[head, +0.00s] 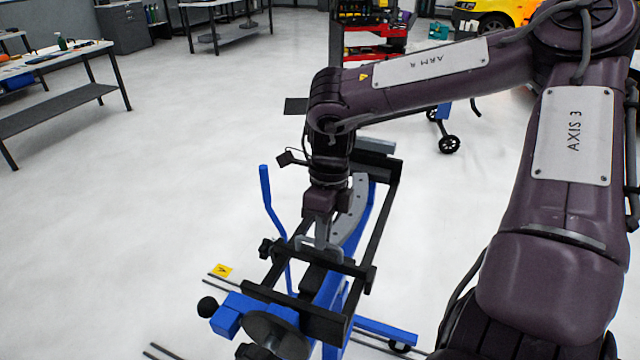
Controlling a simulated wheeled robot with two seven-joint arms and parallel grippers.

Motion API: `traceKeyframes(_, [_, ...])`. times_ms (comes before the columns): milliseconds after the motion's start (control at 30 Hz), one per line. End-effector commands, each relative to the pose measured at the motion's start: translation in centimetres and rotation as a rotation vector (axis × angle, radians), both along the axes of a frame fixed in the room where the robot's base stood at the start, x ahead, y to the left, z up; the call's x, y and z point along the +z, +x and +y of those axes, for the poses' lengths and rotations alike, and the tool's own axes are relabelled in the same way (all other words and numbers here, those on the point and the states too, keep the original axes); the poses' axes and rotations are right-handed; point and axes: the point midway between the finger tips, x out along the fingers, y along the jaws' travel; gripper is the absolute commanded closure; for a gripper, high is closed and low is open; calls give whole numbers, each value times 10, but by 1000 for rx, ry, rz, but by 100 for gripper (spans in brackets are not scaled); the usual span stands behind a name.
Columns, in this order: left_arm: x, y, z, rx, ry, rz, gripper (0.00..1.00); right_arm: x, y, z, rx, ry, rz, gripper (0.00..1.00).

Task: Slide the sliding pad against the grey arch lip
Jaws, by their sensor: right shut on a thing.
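My right gripper (322,248) points down over a blue and black stand in the middle of the head view. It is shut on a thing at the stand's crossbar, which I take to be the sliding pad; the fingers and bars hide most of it. The grey arch (353,222), a curved plate with holes along it, rises just right of and behind the gripper. My wrist covers part of the arch, and I cannot tell whether the pad touches its lip. My left gripper is not in view.
Black rails (383,225) and a blue upright bar (270,205) flank the gripper. A round dark disc (277,335) sits at the stand's front. A red tool cart (370,40) and a workbench (50,65) stand farther back. The pale floor (160,190) at left is clear.

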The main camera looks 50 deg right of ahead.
Motion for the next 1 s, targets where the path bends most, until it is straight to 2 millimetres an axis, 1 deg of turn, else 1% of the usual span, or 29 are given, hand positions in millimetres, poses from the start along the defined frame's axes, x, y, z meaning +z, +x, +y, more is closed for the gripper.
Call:
traceKeyframes(33, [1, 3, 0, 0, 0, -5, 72, 3, 4, -5, -9, -16, -15, 86])
traceKeyframes(167, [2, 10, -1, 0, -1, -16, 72, 3, 4, -4, -8, -13, -13, 68])
traceKeyframes(300, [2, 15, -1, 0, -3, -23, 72, 2, 3, -3, -7, -11, -11, 68])
traceKeyframes(533, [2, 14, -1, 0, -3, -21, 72, 2, 3, -3, -6, -9, -8, 68])
traceKeyframes(600, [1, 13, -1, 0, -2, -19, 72, 4, 3, -3, -5, -9, -9, 68])
traceKeyframes(667, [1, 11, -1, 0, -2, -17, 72, 10, 4, -4, -5, -10, -11, 68])
traceKeyframes(733, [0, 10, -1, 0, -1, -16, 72, 20, 5, -6, -6, -11, -12, 68])
traceKeyframes(900, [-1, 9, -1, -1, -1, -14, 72, 50, 7, -12, -8, -12, -12, 68])
traceKeyframes(1000, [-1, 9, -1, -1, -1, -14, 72, 64, 8, -15, -7, -13, -11, 68])
